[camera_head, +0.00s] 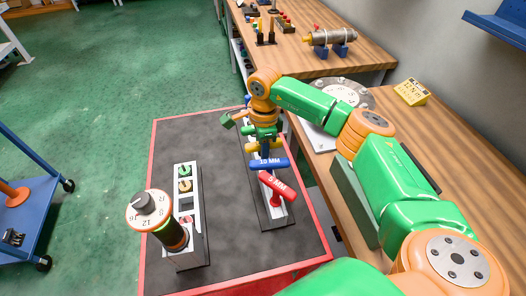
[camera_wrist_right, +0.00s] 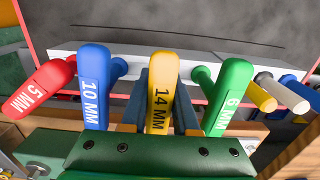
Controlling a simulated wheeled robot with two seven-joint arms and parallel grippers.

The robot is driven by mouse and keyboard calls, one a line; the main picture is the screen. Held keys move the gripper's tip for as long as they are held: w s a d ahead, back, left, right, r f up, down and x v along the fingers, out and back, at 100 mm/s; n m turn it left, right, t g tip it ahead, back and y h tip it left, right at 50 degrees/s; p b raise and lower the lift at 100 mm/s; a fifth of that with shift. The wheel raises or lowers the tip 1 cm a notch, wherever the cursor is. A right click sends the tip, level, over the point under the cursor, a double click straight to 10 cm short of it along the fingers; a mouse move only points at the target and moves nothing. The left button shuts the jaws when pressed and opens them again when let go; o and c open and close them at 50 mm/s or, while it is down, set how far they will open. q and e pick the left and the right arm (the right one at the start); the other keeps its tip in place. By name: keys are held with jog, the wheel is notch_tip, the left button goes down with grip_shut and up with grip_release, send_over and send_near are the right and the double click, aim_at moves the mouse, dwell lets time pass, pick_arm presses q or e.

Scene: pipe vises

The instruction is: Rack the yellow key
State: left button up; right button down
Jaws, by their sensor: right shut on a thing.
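A yellow key marked 14 MM (camera_wrist_right: 160,90) sits between the two fingers of my right gripper (camera_wrist_right: 163,112) in the right wrist view, and the gripper is shut on it. In the head view my right gripper (camera_head: 264,146) is over the far part of the right-hand rack (camera_head: 279,222), with yellow of the key (camera_head: 250,147) showing beside it. The key is in line with the blue 10 MM key (camera_wrist_right: 94,85) and the green 6 MM key (camera_wrist_right: 231,95). Its shaft is hidden, so I cannot tell whether it is seated. My left gripper is out of view.
The red 5 MM key (camera_head: 278,187) and blue 10 MM key (camera_head: 269,163) stand on the rack's near side. A second yellow key (camera_wrist_right: 257,95) and a white key (camera_wrist_right: 287,94) are further right. A dial-topped tool (camera_head: 150,210) stands by the left rack (camera_head: 190,247). Grey tabletop between is clear.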

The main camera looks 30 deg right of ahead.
dwell(0.5)
jog(key=c, duration=0.6)
grip_release()
jog(key=shift+f, duration=0.1)
notch_tip(320, 180, up, 7)
jog(key=shift+f+b, duration=0.2)
jog(key=shift+b, duration=0.6)
jog(key=shift+r, duration=0.3)
